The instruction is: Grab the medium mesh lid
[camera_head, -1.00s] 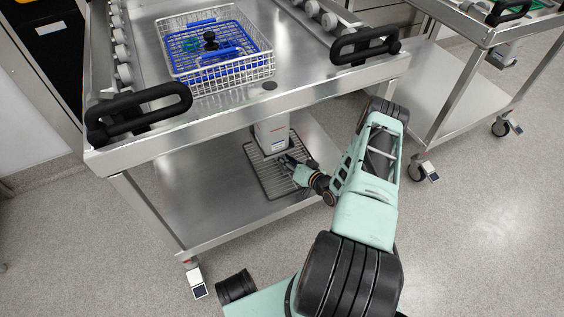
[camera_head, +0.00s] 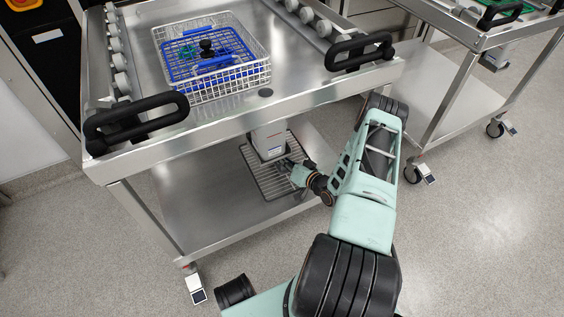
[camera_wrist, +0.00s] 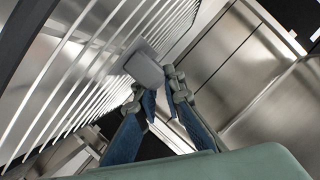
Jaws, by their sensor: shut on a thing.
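The mesh lid (camera_head: 266,182) is a wire grid with a thin frame, on or just above the lower shelf of the near cart; I cannot tell whether it touches the shelf. In the wrist view its parallel bars (camera_wrist: 70,75) fill the left side, and a grey tab (camera_wrist: 144,66) shows at the fingertips. My gripper (camera_head: 291,163) reaches in under the cart's top at the lid's right side. In the wrist view my gripper (camera_wrist: 155,88) has its fingers closed on the lid's edge by the tab. The exact contact is partly hidden.
A white box-shaped unit (camera_head: 268,138) hangs under the cart's top, close above the lid. A wire basket (camera_head: 215,88) with blue inserts stands on the top. Black handles (camera_head: 136,120) stick out at the cart's front. A second cart (camera_head: 455,105) stands at the right.

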